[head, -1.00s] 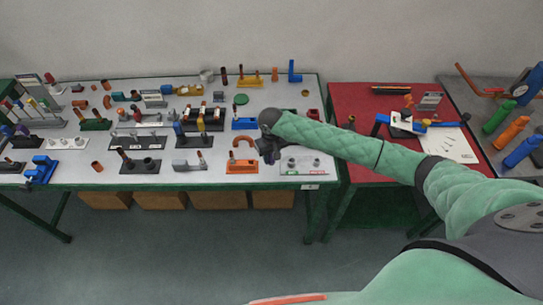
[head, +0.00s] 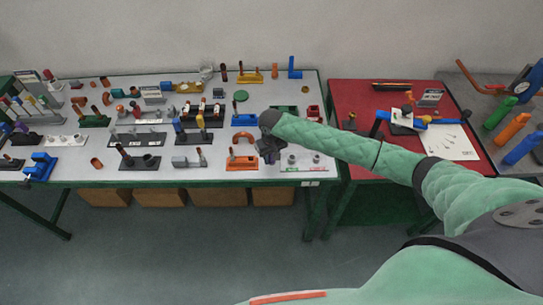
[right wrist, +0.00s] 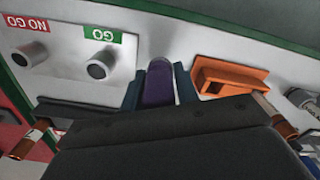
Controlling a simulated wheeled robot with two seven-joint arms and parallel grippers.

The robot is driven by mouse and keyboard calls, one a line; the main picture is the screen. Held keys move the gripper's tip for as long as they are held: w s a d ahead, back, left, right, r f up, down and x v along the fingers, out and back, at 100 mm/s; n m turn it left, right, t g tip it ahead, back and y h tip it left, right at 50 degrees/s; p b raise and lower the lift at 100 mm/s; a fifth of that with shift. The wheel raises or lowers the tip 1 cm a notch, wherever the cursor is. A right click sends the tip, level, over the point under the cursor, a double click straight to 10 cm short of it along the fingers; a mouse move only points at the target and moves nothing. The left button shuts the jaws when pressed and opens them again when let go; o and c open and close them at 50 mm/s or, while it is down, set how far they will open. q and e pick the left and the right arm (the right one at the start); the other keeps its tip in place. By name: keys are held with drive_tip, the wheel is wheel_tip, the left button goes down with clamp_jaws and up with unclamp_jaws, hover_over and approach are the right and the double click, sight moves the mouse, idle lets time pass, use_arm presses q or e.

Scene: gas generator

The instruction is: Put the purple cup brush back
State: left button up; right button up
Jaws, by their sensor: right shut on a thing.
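My right gripper (head: 271,157) is over the front right part of the long grey table, between an orange fixture and a white plate. In the right wrist view its two dark blue fingers (right wrist: 159,90) are shut on the purple cup brush (right wrist: 158,82). Only a rounded purple part shows between the fingers; the rest is hidden by the gripper body. In the head view the brush is mostly hidden by the gripper. I cannot tell whether it touches the table. My left gripper is not in view.
The white GO/NO GO plate (right wrist: 68,45) with two grey pegs is left of the fingers in the wrist view. The orange fixture (right wrist: 226,75) is close on their right. Several tools crowd the grey table (head: 215,178). A red table (head: 362,98) stands to the right.

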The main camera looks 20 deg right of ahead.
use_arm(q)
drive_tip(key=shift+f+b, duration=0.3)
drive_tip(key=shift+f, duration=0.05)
use_arm(e)
drive_tip(key=shift+f, duration=1.25)
drive_tip(key=o, duration=0.9)
drive_tip(key=shift+o, duration=0.2)
drive_tip(key=shift+r+b, duration=0.5)
drive_tip(key=shift+r, duration=0.05)
wheel_tip(320, 180, up, 4)
drive_tip(key=shift+f+b, duration=0.1)
drive_tip(key=shift+b, duration=0.85)
wheel_tip(320, 180, up, 2)
drive_tip(key=shift+b, duration=0.3)
drive_tip(key=shift+r, duration=0.25)
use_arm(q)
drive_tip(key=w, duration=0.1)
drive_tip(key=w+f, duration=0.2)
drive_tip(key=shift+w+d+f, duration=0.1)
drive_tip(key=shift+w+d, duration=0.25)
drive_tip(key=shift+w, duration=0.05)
use_arm(e)
drive_tip(key=shift+r, duration=0.2)
